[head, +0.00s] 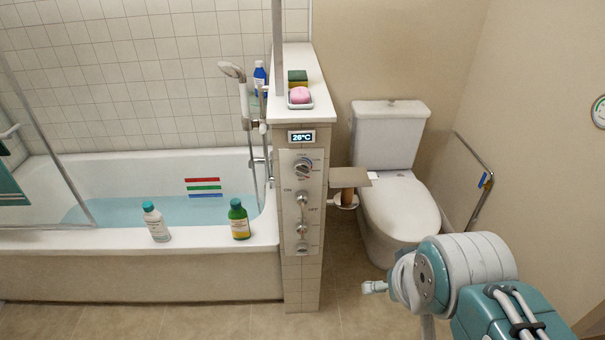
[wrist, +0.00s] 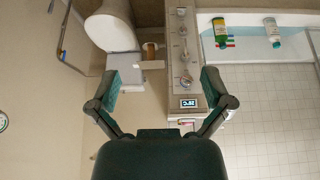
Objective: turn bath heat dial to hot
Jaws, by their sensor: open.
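The bath heat dial (head: 303,167) is the round metal top knob on the panel (head: 301,205) at the end of the bath. Coloured marks curve around it; its exact setting is too small to tell. A small display (head: 301,136) above it reads 26°C. In the wrist view, which is upside down, the dial (wrist: 186,81) shows between the finger pads, nearer the right one. My gripper (wrist: 162,82) is open and empty, apart from the dial. In the head view my arm shows at lower right, and the gripper's fingers are not seen.
Lower knobs (head: 302,198) sit below the dial. A paper holder (head: 347,190) juts out right of the panel, beside the toilet (head: 398,205). A green bottle (head: 239,219) and a white bottle (head: 156,222) stand on the bath rim. Soap (head: 300,95) lies on the ledge. Floor before the panel is clear.

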